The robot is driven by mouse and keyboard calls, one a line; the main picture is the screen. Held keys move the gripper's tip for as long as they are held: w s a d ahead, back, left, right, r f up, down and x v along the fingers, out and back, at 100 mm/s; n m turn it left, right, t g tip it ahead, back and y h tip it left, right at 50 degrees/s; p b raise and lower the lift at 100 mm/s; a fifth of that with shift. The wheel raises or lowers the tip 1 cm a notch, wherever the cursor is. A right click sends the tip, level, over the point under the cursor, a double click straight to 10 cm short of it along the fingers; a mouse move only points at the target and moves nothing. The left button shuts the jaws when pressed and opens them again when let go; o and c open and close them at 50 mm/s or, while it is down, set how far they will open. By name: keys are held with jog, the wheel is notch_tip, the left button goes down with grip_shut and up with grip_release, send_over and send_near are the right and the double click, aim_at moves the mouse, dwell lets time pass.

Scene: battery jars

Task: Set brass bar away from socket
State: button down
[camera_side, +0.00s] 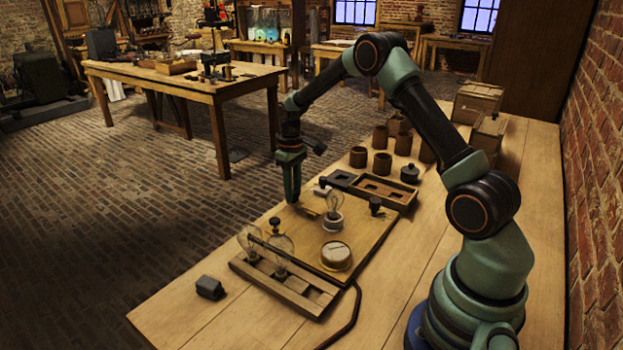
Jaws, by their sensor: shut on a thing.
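My gripper (292,199) points straight down at the far left edge of the wooden board (365,242). It is shut on the brass bar (309,210), a small thin yellowish strip by the fingertips, low over the board. I cannot tell whether the bar touches the board. The socket (333,222) has a pale round base and stands just right of the bar, with a clear bulb (334,200) upright in it. The bar appears apart from the socket. The fingers hide part of the bar.
A round gauge (336,255) and dark-knobbed posts (375,204) stand on the board. A wooden rack (300,290) with glass bulbs lies in front, a compartment tray (384,191) behind. Brown jars (382,164) stand farther back. A dark block (210,287) sits front left. A black cable crosses the table.

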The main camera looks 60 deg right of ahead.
jog(key=shift+w+r, duration=0.1)
jog(key=shift+w, duration=0.2)
jog(key=c, duration=0.6)
grip_release()
jog(key=shift+c, duration=0.2)
jog(key=shift+s, duration=0.1)
notch_tip(320, 180, up, 12)
